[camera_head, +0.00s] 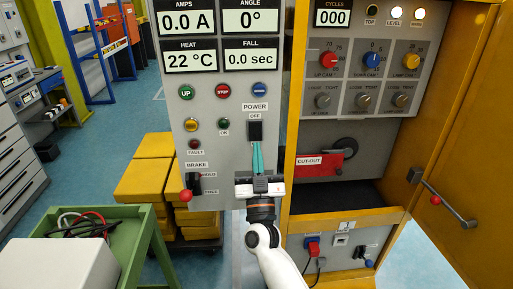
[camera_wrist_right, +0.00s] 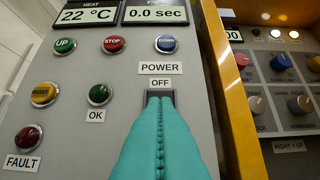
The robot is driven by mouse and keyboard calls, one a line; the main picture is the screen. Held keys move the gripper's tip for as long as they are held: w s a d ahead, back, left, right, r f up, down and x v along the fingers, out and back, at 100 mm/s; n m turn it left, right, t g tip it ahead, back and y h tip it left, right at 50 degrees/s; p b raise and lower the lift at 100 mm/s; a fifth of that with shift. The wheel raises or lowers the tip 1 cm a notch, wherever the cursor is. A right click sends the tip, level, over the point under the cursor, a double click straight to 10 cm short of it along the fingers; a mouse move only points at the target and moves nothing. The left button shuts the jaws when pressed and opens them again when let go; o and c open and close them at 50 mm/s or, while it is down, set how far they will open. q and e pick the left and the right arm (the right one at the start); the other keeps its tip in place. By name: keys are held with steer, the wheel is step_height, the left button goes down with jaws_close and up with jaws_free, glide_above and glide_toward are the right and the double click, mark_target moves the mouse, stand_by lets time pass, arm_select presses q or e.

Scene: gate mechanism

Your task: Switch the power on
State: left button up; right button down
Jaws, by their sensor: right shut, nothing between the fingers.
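The power switch (camera_head: 255,131) is a small black switch on the grey control panel (camera_head: 226,160), under a POWER label and an OFF label. It also shows in the right wrist view (camera_wrist_right: 159,94), where my fingertips hide its lower part. My right gripper (camera_head: 257,146) has teal fingers pressed together with nothing between them. Its tips point up at the switch's lower edge. I cannot tell whether they touch it. In the right wrist view the teal fingers (camera_wrist_right: 160,108) fill the lower middle. My left gripper is not in view.
The green UP button (camera_head: 186,92), red STOP button (camera_head: 222,91) and blue DOWN button (camera_head: 259,90) sit above the switch. A brake lever (camera_head: 187,194) is at the lower left. A yellow cabinet (camera_head: 298,110) stands right of the panel, its door (camera_head: 465,130) open.

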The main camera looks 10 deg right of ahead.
steer(key=shift+w+d+f, duration=0.1)
steer(key=shift+w+f, duration=0.1)
steer(key=shift+w, duration=0.6)
steer(key=shift+w+f, duration=0.2)
steer(key=shift+w, duration=0.55)
steer(key=shift+f+b, duration=0.15)
steer(key=shift+b, duration=0.3)
steer(key=b, duration=0.3)
steer(key=shift+w+f+t, duration=0.3)
steer(key=shift+f+t, duration=0.1)
steer(key=shift+w+r+p, duration=0.1)
steer(key=shift+r+p, duration=0.2)
steer(key=shift+r, duration=0.1)
steer(key=shift+w, duration=0.1)
steer(key=shift+s, duration=0.25)
glide_toward(256, 139)
steer(key=v, duration=0.5)
